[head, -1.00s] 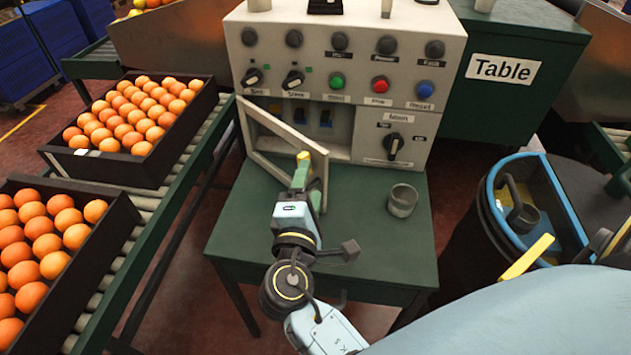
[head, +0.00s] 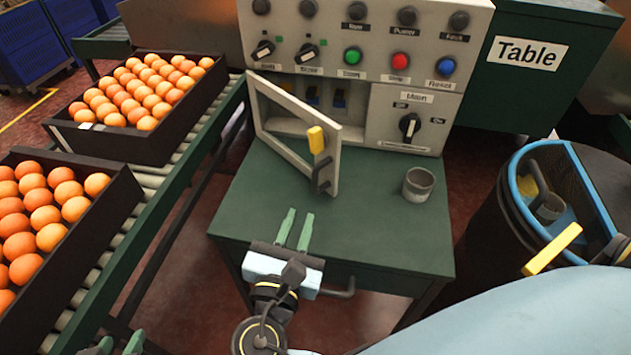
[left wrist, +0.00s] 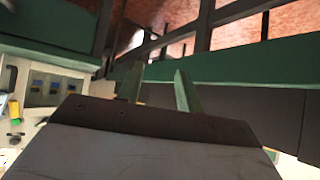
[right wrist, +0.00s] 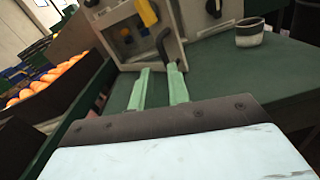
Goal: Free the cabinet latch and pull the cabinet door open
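The cabinet door (head: 270,125) is a pale frame, hinged at its left side and standing ajar from the control cabinet (head: 340,65). On its free edge are the yellow latch (head: 316,140) and a dark handle (head: 321,178). My right gripper (head: 295,228) is open and empty above the table, in front of the door and apart from it. In the right wrist view, the latch (right wrist: 147,12) and handle (right wrist: 163,42) lie beyond its fingertips. My left gripper (head: 120,344) is low at the left edge, open and empty. The left wrist view shows the latch (left wrist: 14,108) at its left.
A grey cup (head: 418,184) stands on the green table (head: 380,235), right of the door. Crates of oranges (head: 110,150) sit on rollers at the left. A dark bin (head: 500,220) with a blue rim stands at the right. The table front is mostly clear.

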